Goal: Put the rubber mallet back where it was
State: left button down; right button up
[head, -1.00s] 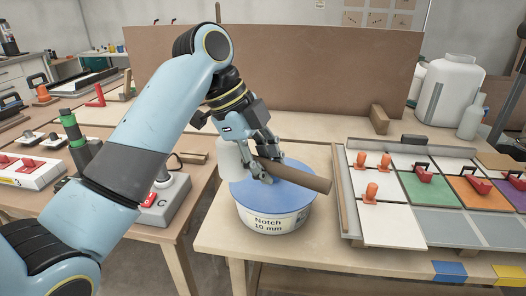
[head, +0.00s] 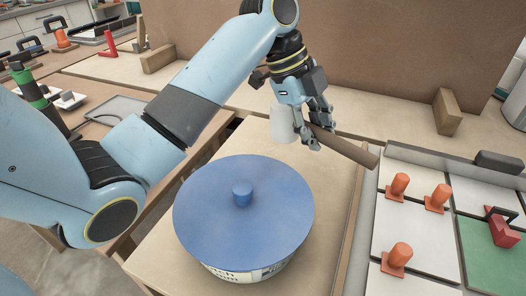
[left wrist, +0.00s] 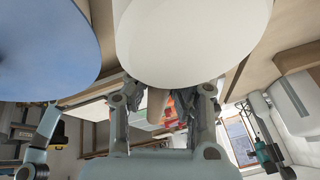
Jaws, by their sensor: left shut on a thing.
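The rubber mallet has a white head (head: 282,125) and a brown wooden handle (head: 350,150). My left gripper (head: 316,137) is shut on the handle close to the head. In the head view the mallet shows beyond the blue-lidded bucket, over the pale bench, with the handle slanting down to the right. How high it is above the bench I cannot tell. In the left wrist view the white head (left wrist: 190,40) fills the top middle, and part of the handle (left wrist: 157,103) shows between the fingers.
The bucket's blue lid (head: 255,210) with its knob is in front. A tile rack (head: 400,232) with orange-handled pieces (head: 397,258) stands at right. A brown board (head: 380,60) and a wooden block (head: 447,111) are behind. Bare bench (head: 325,205) lies between bucket and rack.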

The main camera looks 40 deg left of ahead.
pick_arm(q)
jog(key=a+f, duration=0.2)
jog(key=a, duration=0.1)
jog(key=s+a+f, duration=0.1)
jog(key=a, duration=0.2)
jog(key=s+a+f, duration=0.1)
jog(key=a+f, duration=0.1)
jog(key=a, duration=0.1)
jog(key=shift+a+f, duration=0.3)
jog(key=shift+a, duration=0.05)
jog(key=shift+a+f, duration=0.1)
jog(key=shift+f, duration=1.95)
jog(key=c, duration=1.2)
grip_release()
jog(key=shift+f, duration=0.1)
jog(key=p+v, duration=0.1)
jog(key=v, duration=1.1)
jog(key=shift+s, duration=0.1)
